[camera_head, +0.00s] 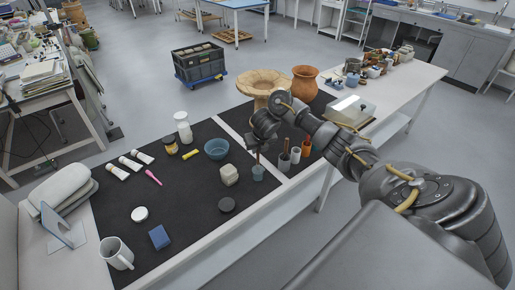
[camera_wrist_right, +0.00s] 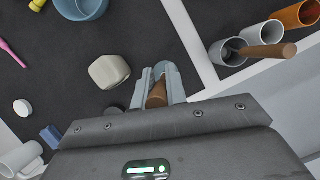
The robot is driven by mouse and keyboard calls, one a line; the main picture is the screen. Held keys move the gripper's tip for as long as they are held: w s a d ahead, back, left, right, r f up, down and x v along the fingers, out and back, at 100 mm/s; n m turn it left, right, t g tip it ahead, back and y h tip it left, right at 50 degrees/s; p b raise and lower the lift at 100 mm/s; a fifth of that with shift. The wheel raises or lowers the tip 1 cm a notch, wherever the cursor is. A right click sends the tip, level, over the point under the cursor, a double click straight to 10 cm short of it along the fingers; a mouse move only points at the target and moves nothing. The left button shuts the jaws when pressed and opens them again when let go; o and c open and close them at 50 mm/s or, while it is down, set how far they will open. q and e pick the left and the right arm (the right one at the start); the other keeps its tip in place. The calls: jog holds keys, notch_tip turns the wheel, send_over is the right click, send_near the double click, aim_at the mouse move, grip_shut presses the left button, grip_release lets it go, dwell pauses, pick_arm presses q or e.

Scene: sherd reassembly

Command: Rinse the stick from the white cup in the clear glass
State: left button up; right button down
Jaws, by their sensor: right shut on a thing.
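My right gripper (camera_head: 258,150) is shut on a stick and points down, just above the clear glass (camera_head: 259,173). The stick's brown handle (camera_wrist_right: 157,95) shows between the fingers (camera_wrist_right: 163,84) in the wrist view. Its lower end is hidden, so I cannot tell how deep it sits in the glass. To the right stand two pale cups: the nearer one (camera_head: 284,163) has a brown-handled tool (camera_wrist_right: 265,52) leaning in it, and a whiter one (camera_head: 295,156) is beside it. My left gripper is not in view.
An orange cup (camera_head: 306,147) stands behind the pale cups. A beige block (camera_head: 229,174), a blue bowl (camera_head: 216,149) and a dark round disc (camera_head: 226,205) lie near the glass. A white mug (camera_head: 116,253) stands front left. The dark mat (camera_head: 185,205) has free room in its middle.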

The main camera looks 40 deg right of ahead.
aim_at(258, 154)
jog(key=shift+f+b, duration=1.65)
jog(key=shift+f, duration=0.5)
